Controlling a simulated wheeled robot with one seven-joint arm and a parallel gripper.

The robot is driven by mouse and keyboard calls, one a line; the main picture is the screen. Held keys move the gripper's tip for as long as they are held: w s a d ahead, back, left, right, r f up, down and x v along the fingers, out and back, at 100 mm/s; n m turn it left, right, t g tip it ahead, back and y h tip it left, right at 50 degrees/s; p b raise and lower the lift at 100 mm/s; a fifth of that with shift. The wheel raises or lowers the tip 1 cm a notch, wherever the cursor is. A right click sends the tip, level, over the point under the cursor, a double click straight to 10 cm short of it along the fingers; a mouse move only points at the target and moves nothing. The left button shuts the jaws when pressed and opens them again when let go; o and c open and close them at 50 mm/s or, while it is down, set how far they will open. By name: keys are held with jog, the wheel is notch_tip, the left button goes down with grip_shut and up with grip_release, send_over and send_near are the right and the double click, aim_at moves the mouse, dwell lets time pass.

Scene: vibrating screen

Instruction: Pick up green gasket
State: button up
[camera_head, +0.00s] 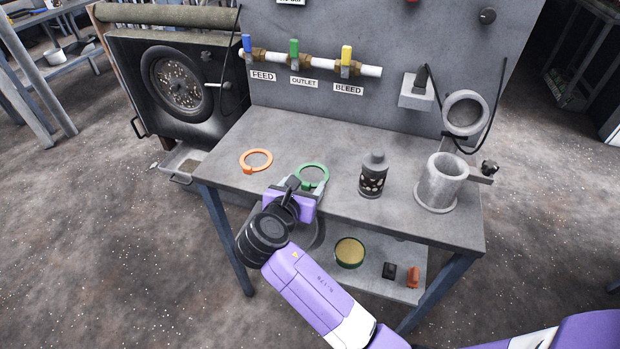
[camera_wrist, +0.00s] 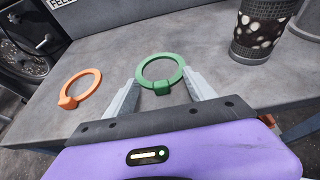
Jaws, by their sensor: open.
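The green gasket (camera_head: 325,170) is a flat ring with a small tab, lying on the grey workbench (camera_head: 300,140). It also shows in the wrist view (camera_wrist: 180,72), its tab facing my gripper. My gripper (camera_head: 298,186) is at the bench's front edge, close to the ring. In the wrist view its two grey fingers (camera_wrist: 160,95) are spread apart on either side of the ring's tab, with nothing held between them. Whether the fingers touch the bench, I cannot tell.
An orange gasket (camera_head: 256,160) lies to the left. A dark perforated strainer (camera_head: 373,175) and a grey cylinder housing (camera_head: 440,184) stand to the right. Valves marked FEED, OUTLET and BLEED sit on a pipe (camera_head: 320,63) on the back panel. A lower shelf (camera_head: 375,272) holds small items.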

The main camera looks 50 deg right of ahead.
jog(key=shift+c, duration=0.2)
grip_shut()
jog(key=shift+r, duration=0.15)
